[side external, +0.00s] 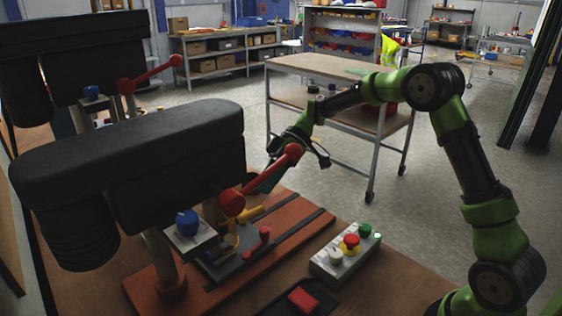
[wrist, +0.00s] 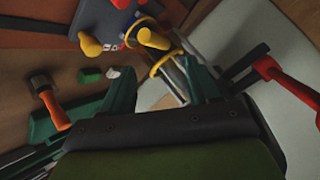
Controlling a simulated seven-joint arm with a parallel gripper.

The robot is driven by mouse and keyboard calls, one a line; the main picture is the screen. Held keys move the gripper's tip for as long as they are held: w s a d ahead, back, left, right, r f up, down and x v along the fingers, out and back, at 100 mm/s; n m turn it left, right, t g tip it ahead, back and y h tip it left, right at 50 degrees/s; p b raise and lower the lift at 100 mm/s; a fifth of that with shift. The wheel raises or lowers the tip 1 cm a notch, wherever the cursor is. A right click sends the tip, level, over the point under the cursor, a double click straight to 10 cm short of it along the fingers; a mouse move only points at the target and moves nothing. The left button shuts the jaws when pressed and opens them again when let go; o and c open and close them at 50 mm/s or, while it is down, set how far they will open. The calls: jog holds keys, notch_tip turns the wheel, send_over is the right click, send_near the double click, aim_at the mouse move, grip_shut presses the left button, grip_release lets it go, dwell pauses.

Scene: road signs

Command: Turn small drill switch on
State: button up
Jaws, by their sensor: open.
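A drill with a long black head (side external: 130,150) stands in the left foreground of the side view, with a red lever (side external: 262,182) and a blue knob (side external: 187,222) on a pale plate. A second drill (side external: 75,60) stands behind it at the left. A grey control box (side external: 345,252) with white, red-on-yellow and green buttons lies right of the front drill's base. I cannot tell which control is the small drill switch. My gripper (side external: 297,168) is behind the red lever, partly hidden. In the wrist view my gripper (wrist: 160,82) is open, its green fingers apart, with nothing held.
In the wrist view, a blue-grey fixture (wrist: 100,22) with yellow knobs lies beyond the fingers and a red lever (wrist: 285,85) is at the right. In the side view, a red button (side external: 303,299) sits near the front edge. A wheeled table (side external: 320,68) stands behind my arm.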

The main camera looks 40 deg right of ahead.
notch_tip(320, 180, up, 7)
jog(key=w+d, duration=0.1)
jog(key=shift+w, duration=0.4)
jog(key=shift+f, duration=0.1)
